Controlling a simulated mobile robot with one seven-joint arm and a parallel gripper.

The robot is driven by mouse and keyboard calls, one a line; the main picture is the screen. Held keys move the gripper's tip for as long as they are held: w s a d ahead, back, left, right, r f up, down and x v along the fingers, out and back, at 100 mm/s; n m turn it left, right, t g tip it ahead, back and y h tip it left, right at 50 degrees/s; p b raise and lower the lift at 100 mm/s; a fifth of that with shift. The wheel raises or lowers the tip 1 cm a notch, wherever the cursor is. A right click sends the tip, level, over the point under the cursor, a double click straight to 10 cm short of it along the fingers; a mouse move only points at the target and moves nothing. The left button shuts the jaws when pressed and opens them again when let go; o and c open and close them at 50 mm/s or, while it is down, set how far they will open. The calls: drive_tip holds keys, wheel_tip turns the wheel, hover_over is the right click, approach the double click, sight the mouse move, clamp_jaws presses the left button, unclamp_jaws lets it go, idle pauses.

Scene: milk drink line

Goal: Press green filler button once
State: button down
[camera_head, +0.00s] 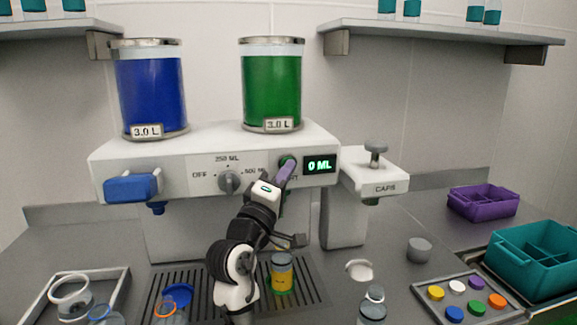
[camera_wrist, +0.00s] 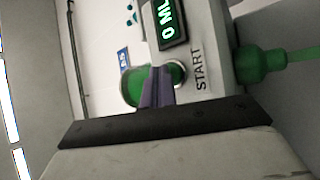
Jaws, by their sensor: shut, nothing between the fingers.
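The green button (camera_wrist: 133,88) is on the white filler's front panel, beside the START label and the display (camera_head: 319,165) reading 0 ML. In the wrist view, the purple fingers of my gripper (camera_wrist: 157,84) are shut and empty, in front of the button and hiding its middle. In the head view, my gripper (camera_head: 285,172) covers most of the button. The fingertips are at or very close to the button; I cannot tell if they touch it. A green nozzle (camera_wrist: 258,66) shows to the right of the START label.
A bottle with yellow contents (camera_head: 283,280) stands on the drip grate beside my arm. A dial (camera_head: 229,182) and blue lever (camera_head: 132,187) are left on the panel. The caps unit (camera_head: 375,185) is right. Blue (camera_head: 150,90) and green (camera_head: 271,90) tanks stand above.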

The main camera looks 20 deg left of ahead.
drive_tip(key=shift+s+d, duration=0.1)
idle(0.3)
drive_tip(key=shift+s+d, duration=0.35)
drive_tip(key=shift+s, duration=0.25)
drive_tip(key=shift+s+d+p, duration=0.3)
drive_tip(key=shift+s+d, duration=0.4)
drive_tip(key=shift+s, duration=0.35)
drive_tip(key=shift+s+d+p, duration=0.25)
drive_tip(key=shift+s+d, duration=0.45)
drive_tip(key=shift+s, duration=0.3)
